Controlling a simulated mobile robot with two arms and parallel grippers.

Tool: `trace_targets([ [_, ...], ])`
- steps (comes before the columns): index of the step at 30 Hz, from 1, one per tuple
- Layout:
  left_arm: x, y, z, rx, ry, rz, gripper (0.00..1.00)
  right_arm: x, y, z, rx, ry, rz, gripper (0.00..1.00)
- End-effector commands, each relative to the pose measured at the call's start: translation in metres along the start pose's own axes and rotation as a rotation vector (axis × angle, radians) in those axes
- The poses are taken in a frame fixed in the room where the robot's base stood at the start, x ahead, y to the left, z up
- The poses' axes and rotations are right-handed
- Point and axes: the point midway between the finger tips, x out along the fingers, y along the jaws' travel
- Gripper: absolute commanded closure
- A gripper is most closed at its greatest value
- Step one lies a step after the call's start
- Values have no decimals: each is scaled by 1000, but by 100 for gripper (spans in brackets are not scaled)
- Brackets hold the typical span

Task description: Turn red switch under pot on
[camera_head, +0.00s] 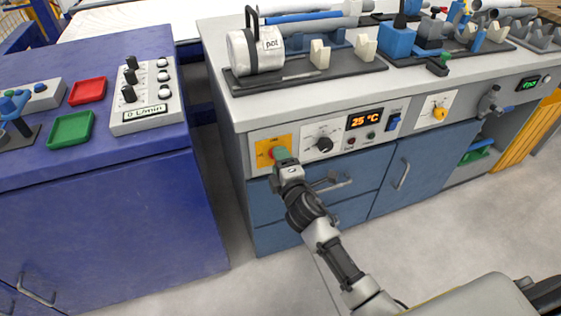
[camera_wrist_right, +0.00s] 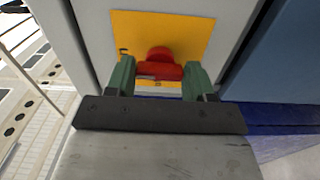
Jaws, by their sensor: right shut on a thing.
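The red switch (camera_wrist_right: 159,65) sits on a yellow plate (camera_wrist_right: 185,32) on the cabinet front. In the head view the yellow plate (camera_head: 264,149) is below the white pot (camera_head: 242,52), which lies on a dark rack and is labelled "pot". My right gripper (camera_head: 281,157) reaches up to the plate, and its green fingers cover most of the switch there. In the right wrist view my right gripper (camera_wrist_right: 160,78) has one finger on each side of the red switch and is shut on it. The switch's handle lies roughly crosswise between the fingers. My left gripper is not in view.
Right of the plate are a black knob (camera_head: 324,144) and a display (camera_head: 365,119) reading 25 °C. Drawer handles (camera_head: 333,182) stick out below, beside my right arm. A blue cabinet (camera_head: 95,205) with a knob panel (camera_head: 146,95) stands at left. Floor between is clear.

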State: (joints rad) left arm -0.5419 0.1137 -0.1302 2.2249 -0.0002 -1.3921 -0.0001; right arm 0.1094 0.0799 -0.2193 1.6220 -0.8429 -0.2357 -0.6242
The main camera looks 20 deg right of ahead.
Motion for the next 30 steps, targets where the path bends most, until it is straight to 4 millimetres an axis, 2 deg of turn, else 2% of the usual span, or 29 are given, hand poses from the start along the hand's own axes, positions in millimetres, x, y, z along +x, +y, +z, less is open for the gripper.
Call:
trace_targets([
  [3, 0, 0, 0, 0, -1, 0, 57, 0, -1, 0, 4, 0, -3, 71],
  [4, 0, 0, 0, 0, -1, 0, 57, 0, -1, 0, 4, 0, -3, 44],
  [9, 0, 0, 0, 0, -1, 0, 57, 0, -1, 0, 3, 0, -2, 21],
  [16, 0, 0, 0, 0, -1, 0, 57, 0, 0, 0, 1, 0, -1, 21],
  [20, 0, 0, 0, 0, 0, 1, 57, -9, -1, 0, 1, 0, -3, 21],
  [25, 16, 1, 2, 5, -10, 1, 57, -39, -1, 0, 2, 0, -4, 21],
  [30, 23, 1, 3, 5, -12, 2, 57, -74, -2, 0, 2, -1, -5, 21],
])
